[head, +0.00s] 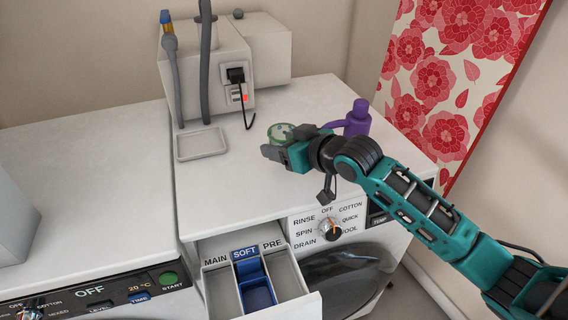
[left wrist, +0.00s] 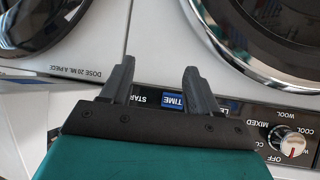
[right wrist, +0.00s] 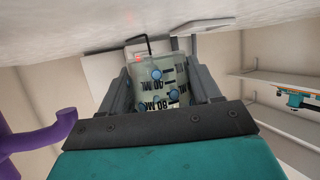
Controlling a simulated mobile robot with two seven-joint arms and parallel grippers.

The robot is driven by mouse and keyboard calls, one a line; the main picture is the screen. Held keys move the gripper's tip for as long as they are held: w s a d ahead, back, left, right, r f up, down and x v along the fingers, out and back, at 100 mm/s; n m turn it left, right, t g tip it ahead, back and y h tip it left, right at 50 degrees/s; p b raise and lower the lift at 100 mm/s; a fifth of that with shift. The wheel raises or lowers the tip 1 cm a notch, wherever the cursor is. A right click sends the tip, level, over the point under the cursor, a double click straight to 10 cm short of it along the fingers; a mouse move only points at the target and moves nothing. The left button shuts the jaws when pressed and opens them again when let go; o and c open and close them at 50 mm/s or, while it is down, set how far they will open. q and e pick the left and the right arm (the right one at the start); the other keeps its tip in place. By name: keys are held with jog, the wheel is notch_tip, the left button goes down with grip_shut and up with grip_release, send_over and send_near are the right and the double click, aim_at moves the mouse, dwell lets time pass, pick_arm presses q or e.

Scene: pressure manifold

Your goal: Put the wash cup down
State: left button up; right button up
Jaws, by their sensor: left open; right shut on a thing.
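The wash cup (head: 283,131) is a pale green, see-through cup over the right washing machine's white top (head: 240,190). My right gripper (head: 277,149) is shut on it. In the right wrist view the cup (right wrist: 157,75) sits between both fingers, with ML marks and blue dots on its wall; that view is upside down. I cannot tell whether its base touches the top. My left gripper (left wrist: 163,88) is open and empty in front of the machines' panels in the left wrist view. It is not in the head view.
A shallow grey tray (head: 202,155) lies left of the cup. A white box with hoses and a cable (head: 238,75) stands behind. The detergent drawer (head: 290,278) is pulled out in front. The top between cup and drawer is clear.

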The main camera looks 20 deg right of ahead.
aim_at(284, 171)
jog(key=shift+f, duration=0.25)
pick_arm(q)
jog(key=shift+w+d+b, duration=0.1)
jog(key=shift+w+b, duration=0.3)
jog(key=shift+b, duration=0.05)
pick_arm(e)
jog(key=shift+f, duration=1.95)
jog(key=shift+f, duration=0.2)
jog(key=o, duration=1)
jog(key=shift+o, duration=0.2)
jog(key=shift+r, duration=0.1)
jog(key=shift+r, duration=0.15)
pick_arm(q)
jog(key=shift+s+a+r+p, duration=0.3)
jog(key=shift+a+p, duration=0.15)
jog(key=shift+p, duration=0.4)
pick_arm(e)
jog(key=v, duration=1.2)
